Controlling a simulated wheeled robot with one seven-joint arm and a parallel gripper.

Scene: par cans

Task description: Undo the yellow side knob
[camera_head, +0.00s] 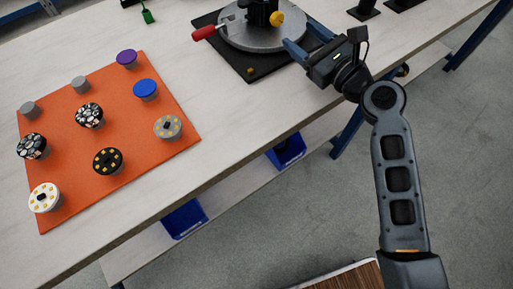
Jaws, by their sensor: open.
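The yellow side knob (277,18) sits on the side of a black fixture (258,10), near the top edge of the picture. The fixture stands on a round grey metal plate (240,38), and its top is cut off by the frame. My gripper (300,38) is just to the right of and below the knob. Its two blue fingers are apart, with nothing seen between them. The fingers point toward the plate. I cannot tell how far the gripper is above the plate.
A red handle (203,33) sticks out left of the plate. An orange mat (175,88) holds several round lamp heads at left. The table (205,120) is bare between the mats.

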